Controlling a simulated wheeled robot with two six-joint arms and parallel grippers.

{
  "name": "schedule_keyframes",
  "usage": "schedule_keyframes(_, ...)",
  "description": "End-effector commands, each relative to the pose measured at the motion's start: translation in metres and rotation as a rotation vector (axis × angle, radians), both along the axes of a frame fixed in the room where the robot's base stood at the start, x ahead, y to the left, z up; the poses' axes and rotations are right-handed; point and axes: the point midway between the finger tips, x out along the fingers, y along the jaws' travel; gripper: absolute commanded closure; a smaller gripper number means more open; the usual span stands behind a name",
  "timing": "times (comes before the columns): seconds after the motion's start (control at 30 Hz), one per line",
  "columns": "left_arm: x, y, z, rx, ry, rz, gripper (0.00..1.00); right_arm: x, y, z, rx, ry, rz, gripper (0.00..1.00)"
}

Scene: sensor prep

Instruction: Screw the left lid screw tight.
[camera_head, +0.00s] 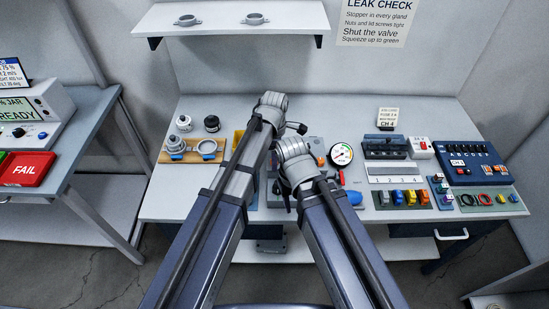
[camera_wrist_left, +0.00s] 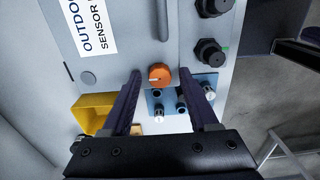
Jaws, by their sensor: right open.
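The sensor box's grey lid, with its white label, fills the upper part of the left wrist view (camera_wrist_left: 125,45). An orange lid screw (camera_wrist_left: 160,74) sits near the lid's edge. My left gripper (camera_wrist_left: 161,76) is open; its two dark fingers stand either side of the screw, with a gap visible on both sides. In the head view my arms cover most of the box (camera_head: 313,144), and the left screw is hidden there. Another orange screw (camera_head: 320,162) shows right of my right wrist. My right gripper (camera_head: 282,188) is open, low beside the box, and partly hidden by its arm.
Black glands (camera_wrist_left: 209,51) line the box's side. A yellow bin (camera_wrist_left: 92,113) and a blue mat (camera_wrist_left: 158,113) with small fittings lie close by. A pressure gauge (camera_head: 341,154) stands right of the box. A wooden holder (camera_head: 190,152) is at the left.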

Motion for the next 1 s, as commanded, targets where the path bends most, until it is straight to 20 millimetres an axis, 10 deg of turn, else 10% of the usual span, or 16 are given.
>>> schedule_keyframes(0.5,0.0000,0.0000,0.0000,0.000,0.000,0.000,1.00,0.0000,0.0000,0.0000,0.000,0.000,0.000,0.50)
schedule_keyframes(1.0,-0.0001,0.0000,-0.0001,0.000,0.000,-0.049,1.00,0.0000,0.0000,-0.0001,0.000,0.000,0.000,0.50)
